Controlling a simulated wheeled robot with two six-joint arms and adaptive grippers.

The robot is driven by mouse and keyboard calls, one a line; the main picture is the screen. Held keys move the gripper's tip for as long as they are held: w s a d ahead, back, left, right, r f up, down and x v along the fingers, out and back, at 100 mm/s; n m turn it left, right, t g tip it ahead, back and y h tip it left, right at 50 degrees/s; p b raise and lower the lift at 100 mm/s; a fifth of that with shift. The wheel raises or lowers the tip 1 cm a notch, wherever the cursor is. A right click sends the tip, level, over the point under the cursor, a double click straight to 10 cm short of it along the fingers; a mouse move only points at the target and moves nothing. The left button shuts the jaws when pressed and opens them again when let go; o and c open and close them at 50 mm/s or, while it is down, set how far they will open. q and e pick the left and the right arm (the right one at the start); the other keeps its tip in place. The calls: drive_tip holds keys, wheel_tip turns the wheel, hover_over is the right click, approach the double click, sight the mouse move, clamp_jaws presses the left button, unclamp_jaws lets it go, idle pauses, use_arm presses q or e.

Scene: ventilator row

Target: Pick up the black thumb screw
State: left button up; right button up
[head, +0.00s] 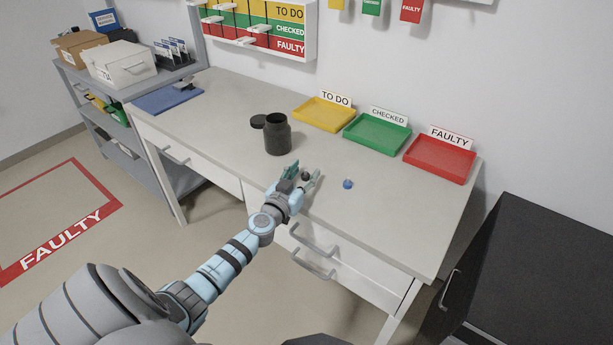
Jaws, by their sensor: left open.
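The black thumb screw (305,176) is a small dark piece on the pale table near its front edge. My left gripper (304,174) reaches over the table from the front, its fingers spread open with the screw between or just beneath them. I cannot tell whether a finger touches it. My right gripper is not in view.
A small blue piece (347,184) lies right of my left gripper. A dark open jar (278,137) stands behind it, with a black lid (258,122) beside it. Yellow (325,115), green (377,134) and red (440,159) trays line the back right. A blue mat (167,98) lies at the left.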

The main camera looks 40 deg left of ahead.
use_arm(q)
drive_tip(key=c, duration=1)
drive_tip(key=shift+s, duration=0.1)
drive_tip(key=shift+c, duration=0.2)
drive_tip(key=shift+r, duration=0.1)
